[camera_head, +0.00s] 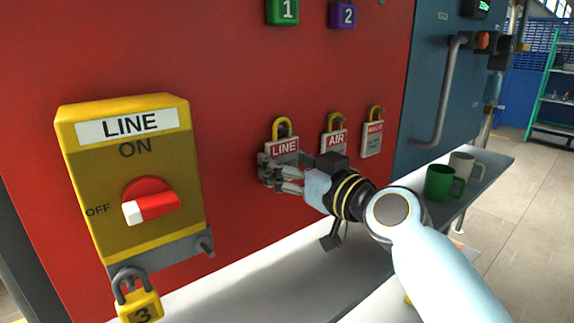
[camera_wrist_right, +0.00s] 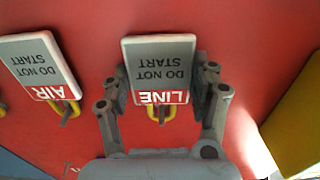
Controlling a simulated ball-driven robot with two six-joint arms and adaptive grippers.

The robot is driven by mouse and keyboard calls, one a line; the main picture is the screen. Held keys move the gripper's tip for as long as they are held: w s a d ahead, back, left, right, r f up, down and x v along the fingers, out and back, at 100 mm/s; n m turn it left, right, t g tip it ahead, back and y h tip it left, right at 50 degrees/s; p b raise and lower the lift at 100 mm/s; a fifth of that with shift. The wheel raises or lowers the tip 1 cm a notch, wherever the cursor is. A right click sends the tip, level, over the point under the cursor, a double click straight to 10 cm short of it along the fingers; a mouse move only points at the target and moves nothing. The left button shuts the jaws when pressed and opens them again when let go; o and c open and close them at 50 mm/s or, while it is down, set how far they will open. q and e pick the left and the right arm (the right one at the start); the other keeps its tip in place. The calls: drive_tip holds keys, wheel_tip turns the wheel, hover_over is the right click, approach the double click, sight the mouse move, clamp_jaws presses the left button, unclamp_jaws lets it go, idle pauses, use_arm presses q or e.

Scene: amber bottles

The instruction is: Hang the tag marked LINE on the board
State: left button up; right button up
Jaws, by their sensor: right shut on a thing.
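The LINE tag (camera_head: 282,147) has a red top band, a grey "DO NOT START" face and a yellow loop at its top. It is upright at the red board (camera_head: 240,60), left of the AIR tag (camera_head: 334,141). My right gripper (camera_head: 280,175) is shut on it. In the right wrist view the LINE tag (camera_wrist_right: 160,72) appears upside down with a finger along each side. I cannot tell whether its loop is on a hook or whether it touches the board. Part of its face is hidden by the fingers in the head view. My left gripper is not in view.
A third tag (camera_head: 372,139) hangs right of AIR. The yellow LINE switch box (camera_head: 135,185) stands out at left, with a yellow padlock (camera_head: 139,306) below. Green and purple padlocks are above. A shelf (camera_head: 490,165) holds a green mug (camera_head: 438,184) and a grey mug (camera_head: 463,164).

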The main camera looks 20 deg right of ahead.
idle(0.3)
drive_tip(key=v, duration=0.7)
idle(0.8)
drive_tip(key=shift+r, duration=0.1)
idle(0.8)
